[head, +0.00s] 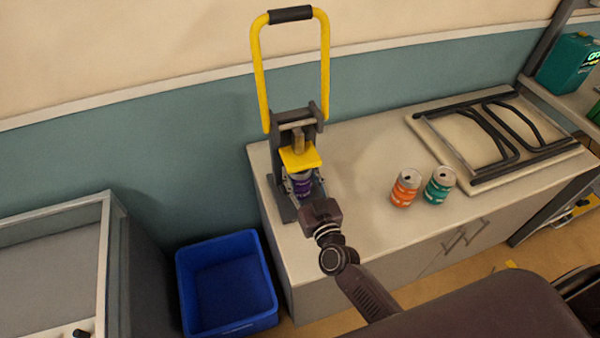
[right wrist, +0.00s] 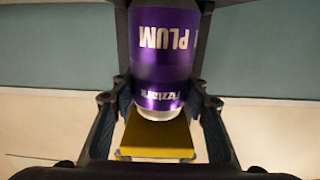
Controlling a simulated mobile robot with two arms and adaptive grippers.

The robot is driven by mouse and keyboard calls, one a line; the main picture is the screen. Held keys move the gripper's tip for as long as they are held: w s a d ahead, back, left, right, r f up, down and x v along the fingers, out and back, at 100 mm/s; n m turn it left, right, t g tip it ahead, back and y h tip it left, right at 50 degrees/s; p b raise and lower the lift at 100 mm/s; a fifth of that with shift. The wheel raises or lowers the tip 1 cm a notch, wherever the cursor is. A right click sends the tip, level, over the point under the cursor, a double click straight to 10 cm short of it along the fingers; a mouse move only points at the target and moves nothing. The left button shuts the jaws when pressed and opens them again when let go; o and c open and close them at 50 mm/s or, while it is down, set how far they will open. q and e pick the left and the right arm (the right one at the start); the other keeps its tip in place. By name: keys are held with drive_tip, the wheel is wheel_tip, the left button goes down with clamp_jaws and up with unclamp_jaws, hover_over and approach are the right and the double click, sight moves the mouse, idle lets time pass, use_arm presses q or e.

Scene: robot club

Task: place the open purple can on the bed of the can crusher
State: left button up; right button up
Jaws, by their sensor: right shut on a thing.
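The can crusher (head: 281,198) stands at the left end of the counter, its tall yellow handle raised and its yellow press plate (head: 300,157) up. The purple can (head: 302,187) is upright inside the crusher's frame, below the press plate. My right gripper (head: 304,183) reaches in from the front and is shut on the can. In the right wrist view the can (right wrist: 162,55), lettered PLUM, appears upside down between the fingers, with the yellow plate (right wrist: 157,140) beyond its rim. The can's bottom and the bed under it are hidden, so contact cannot be told. My left gripper is not in view.
An orange can (head: 405,189) and a teal can (head: 439,186) stand on the counter (head: 360,212) to the right. A folded frame on a board (head: 500,135) lies behind them. A blue bin (head: 227,284) stands on the floor, left of the counter.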

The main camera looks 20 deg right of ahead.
drive_tip(key=shift+f, duration=0.2)
drive_tip(key=o, duration=0.8)
drive_tip(key=shift+r, duration=0.25)
drive_tip(key=s+b, duration=0.1)
drive_tip(key=s, duration=1.1)
drive_tip(key=shift+d, duration=0.15)
